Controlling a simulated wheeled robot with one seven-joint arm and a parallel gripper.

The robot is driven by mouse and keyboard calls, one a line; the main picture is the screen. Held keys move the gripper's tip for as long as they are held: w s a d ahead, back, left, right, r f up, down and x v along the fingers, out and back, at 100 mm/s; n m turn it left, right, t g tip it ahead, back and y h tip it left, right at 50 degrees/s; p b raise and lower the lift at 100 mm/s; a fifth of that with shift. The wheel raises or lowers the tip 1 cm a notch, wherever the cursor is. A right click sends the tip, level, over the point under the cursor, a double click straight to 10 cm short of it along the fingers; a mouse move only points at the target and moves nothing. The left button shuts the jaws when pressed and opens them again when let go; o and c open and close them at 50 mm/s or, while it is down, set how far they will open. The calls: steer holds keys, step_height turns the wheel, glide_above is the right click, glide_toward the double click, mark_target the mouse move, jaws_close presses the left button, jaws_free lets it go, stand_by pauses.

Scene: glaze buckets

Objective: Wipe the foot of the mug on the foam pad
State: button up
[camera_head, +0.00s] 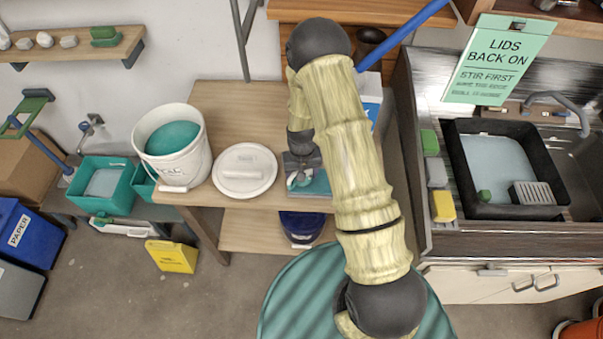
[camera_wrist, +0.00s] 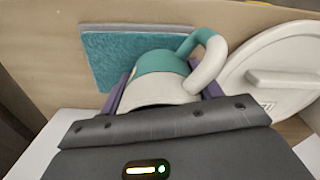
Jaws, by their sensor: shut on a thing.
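The mug (camera_wrist: 163,78) is white with a teal band and a looped handle that is white and teal. My gripper (camera_wrist: 163,92) is shut on it, with a finger on each side; the handle points right in the wrist view. The foam pad (camera_wrist: 110,58) is a flat teal rectangle with a grey edge, just beyond the mug in that view. In the head view the mug (camera_head: 298,181) shows small under my gripper (camera_head: 302,162), over the left part of the foam pad (camera_head: 320,183). I cannot tell whether the mug touches the pad.
A round white lid (camera_head: 244,170) lies on the wooden table left of the pad. A white bucket of teal glaze (camera_head: 197,165) stands further left. A blue and white box (camera_head: 371,92) is behind my arm. A sink with a black basin (camera_head: 465,205) is at the right.

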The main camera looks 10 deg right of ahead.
steer(key=shift+s+d+f, duration=0.1)
steer(key=shift+s+d, duration=0.25)
steer(key=shift+d, duration=0.75)
steer(key=shift+s+d, duration=0.3)
steer(key=shift+d, duration=0.85)
steer(key=shift+s+d+f, duration=0.1)
steer(key=shift+s+d, duration=0.25)
steer(key=shift+d, duration=0.75)
steer(key=shift+w+a+r+b, duration=0.15)
steer(key=shift+w+a, duration=0.2)
steer(key=shift+a, duration=0.8)
steer(key=shift+w+a+b, duration=0.15)
steer(key=shift+w+a, duration=0.15)
steer(key=shift+a, duration=0.9)
steer(key=shift+w+a+r+b, duration=0.15)
steer(key=shift+w+a, duration=0.2)
steer(key=shift+a, duration=0.8)
steer(key=shift+f, duration=0.1)
steer(key=shift+d, duration=0.1)
steer(key=shift+s+d, duration=0.3)
steer(key=shift+d, duration=0.85)
steer(key=shift+s+d, duration=0.25)
steer(key=shift+d, duration=0.85)
steer(key=shift+s+d, duration=0.3)
steer(key=shift+d, duration=0.85)
